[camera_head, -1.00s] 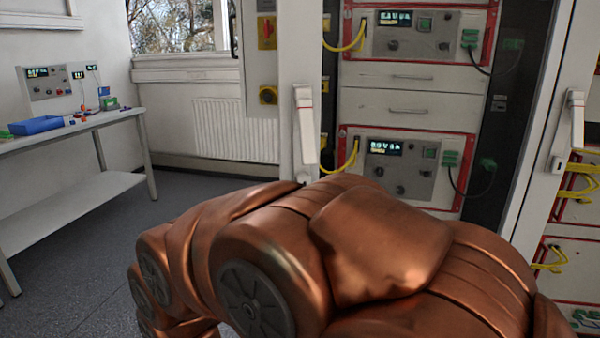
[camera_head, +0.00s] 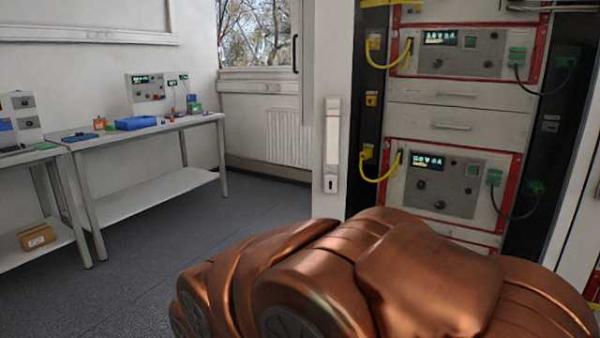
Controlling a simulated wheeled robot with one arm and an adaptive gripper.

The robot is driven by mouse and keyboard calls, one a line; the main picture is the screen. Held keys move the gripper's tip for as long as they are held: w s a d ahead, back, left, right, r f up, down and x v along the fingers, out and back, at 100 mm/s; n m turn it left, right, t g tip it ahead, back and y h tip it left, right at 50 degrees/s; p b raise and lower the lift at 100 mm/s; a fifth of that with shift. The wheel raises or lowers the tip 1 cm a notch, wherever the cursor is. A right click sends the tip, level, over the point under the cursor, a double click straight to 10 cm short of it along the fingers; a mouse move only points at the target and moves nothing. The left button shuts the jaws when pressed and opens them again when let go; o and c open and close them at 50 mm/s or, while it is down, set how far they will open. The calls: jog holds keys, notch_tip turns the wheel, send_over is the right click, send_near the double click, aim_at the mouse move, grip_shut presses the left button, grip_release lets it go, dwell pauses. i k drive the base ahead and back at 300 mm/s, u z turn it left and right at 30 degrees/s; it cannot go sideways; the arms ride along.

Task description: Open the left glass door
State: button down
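The left door's white frame post (camera_head: 347,70) stands left of the rack in the head view, with a pale upright handle (camera_head: 332,145) on it. Nothing touches the handle. I cannot make out the glass itself, nor tell whether the door is shut or ajar. Behind it sits a rack with red-edged instrument units (camera_head: 445,185). My copper-coloured arm fills the lower right and hides the cabinet's lower part. My gripper is not in view, so its opening and its place relative to the handle do not show.
Another white post (camera_head: 575,210) stands at the right edge. A bench (camera_head: 195,121) with a blue tray (camera_head: 136,123) runs along the left wall. A lower shelf at far left holds a brown box (camera_head: 36,237). The grey floor (camera_head: 165,265) between bench and cabinet is clear.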

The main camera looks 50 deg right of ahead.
aim_at(334, 20)
jog(key=u, duration=0.35)
jog(key=i, duration=1.25)
jog(key=z, duration=0.7)
